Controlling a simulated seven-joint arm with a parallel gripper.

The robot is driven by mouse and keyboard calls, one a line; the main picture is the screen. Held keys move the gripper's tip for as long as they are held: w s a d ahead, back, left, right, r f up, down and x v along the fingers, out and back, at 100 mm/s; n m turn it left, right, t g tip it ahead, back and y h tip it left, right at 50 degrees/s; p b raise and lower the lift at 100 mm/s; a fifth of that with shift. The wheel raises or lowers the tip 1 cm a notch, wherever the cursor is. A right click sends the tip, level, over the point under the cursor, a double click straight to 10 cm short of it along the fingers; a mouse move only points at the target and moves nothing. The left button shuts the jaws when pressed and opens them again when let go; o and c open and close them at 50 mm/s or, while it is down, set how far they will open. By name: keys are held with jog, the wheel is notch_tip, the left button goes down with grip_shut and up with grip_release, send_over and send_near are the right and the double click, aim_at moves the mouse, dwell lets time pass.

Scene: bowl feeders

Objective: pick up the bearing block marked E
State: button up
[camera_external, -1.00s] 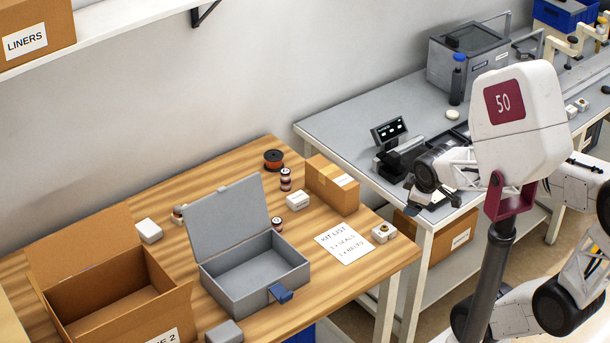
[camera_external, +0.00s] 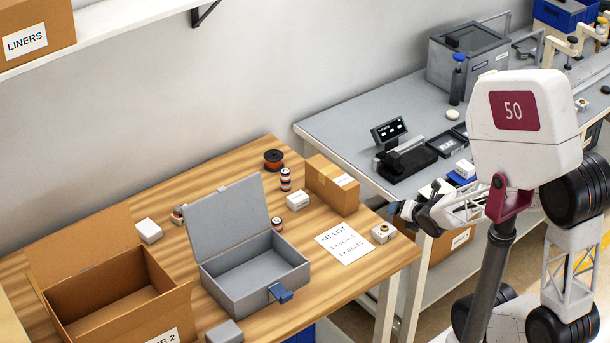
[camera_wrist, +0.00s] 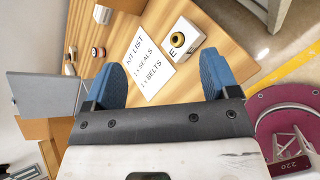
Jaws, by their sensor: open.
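The bearing block marked E (camera_wrist: 183,38) is a small white block with a brass-coloured ring on top and a black E on its side. It sits on the wooden table, beside the kit list sheet, near the table's right corner in the external view (camera_external: 384,233). My gripper (camera_wrist: 163,82) has blue fingertips that are spread apart with nothing between them. In the wrist view the block lies beyond the fingertips, nearer the right finger. In the external view my gripper (camera_external: 398,212) is above and close to the block, just right of the table corner.
The kit list sheet (camera_external: 344,243) lies flat left of the block. A closed cardboard box (camera_external: 332,188) stands behind it. An open grey case (camera_external: 254,270) and another white block (camera_external: 298,200) are further left. A grey bench (camera_external: 340,130) adjoins behind.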

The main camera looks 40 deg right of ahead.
aim_at(387, 231)
jog(key=f+n+t, duration=0.1)
jog(key=f+n, duration=0.2)
jog(key=n, duration=0.1)
jog(key=f+n+t+y, duration=0.1)
jog(key=f+n, duration=0.3)
jog(key=shift+w+f+n+t, duration=0.2)
jog(key=shift+n+t, duration=0.1)
jog(key=shift+n, duration=0.1)
jog(key=shift+f+n+y, duration=0.3)
jog(key=shift+f+n, duration=0.15)
jog(key=shift+n, duration=0.15)
jog(key=shift+x, duration=1.25)
jog(key=shift+x, duration=2.6)
jog(key=shift+c, duration=0.2)
jog(key=c, duration=0.8)
